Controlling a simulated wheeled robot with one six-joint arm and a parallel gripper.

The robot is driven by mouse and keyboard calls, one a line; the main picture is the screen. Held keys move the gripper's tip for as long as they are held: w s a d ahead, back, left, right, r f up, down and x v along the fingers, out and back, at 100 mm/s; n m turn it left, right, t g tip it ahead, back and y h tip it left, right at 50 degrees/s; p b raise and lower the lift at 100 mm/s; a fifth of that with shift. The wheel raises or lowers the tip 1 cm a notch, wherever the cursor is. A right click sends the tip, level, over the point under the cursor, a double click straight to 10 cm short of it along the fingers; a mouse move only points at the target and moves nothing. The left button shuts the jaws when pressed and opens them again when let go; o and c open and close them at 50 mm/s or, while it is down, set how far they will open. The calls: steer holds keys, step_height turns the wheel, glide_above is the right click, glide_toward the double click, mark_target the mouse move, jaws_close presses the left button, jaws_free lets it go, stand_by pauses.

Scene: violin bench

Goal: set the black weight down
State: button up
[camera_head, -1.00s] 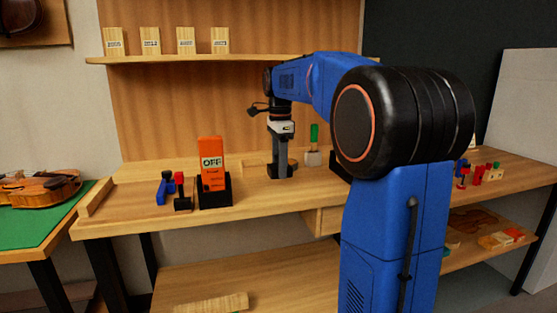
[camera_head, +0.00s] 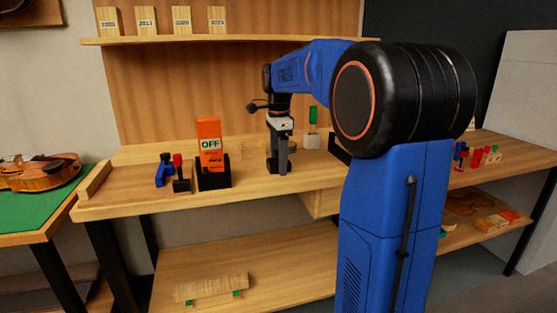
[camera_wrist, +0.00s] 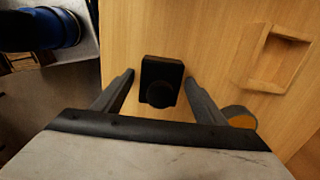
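The black weight (camera_wrist: 161,74), a squat dark block with a round knob, stands on the wooden bench (camera_head: 120,205) between the fingers of my gripper (camera_wrist: 158,92) in the wrist view. The fingers are spread, with bare wood showing between each finger and the weight. In the head view my gripper (camera_head: 279,168) points down low over the middle of the bench. A small dark shape beside its fingers there is too small to make out clearly.
A shallow wooden tray (camera_wrist: 277,58) and a round orange-topped item (camera_wrist: 241,117) lie nearby.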

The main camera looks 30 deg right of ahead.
steer(key=shift+r, duration=0.15)
step_height(320, 180, up, 12)
steer(key=s+a+f+n+t, duration=0.1)
steer(key=s+a+f+n, duration=0.35)
steer(key=s, duration=0.25)
steer(key=s+a+f+n+t, duration=0.1)
steer(key=s+a+f+n, duration=0.4)
steer(key=s, duration=0.3)
steer(key=s+a+f+n+t, duration=0.1)
steer(key=s+a+f+n, duration=0.2)
steer(key=s+f+n, duration=0.3)
steer(key=s+a+f+n+t, duration=0.1)
steer(key=s+a+f+n, duration=0.2)
steer(key=s+f, duration=0.6)
steer(key=f+n, duration=0.1)
steer(key=n, duration=0.1)
steer(key=shift+s+f+n+t, duration=0.2)
steer(key=shift+n+t, duration=0.15)
steer(key=shift+t, duration=0.05)
steer(key=shift+a, duration=0.1)
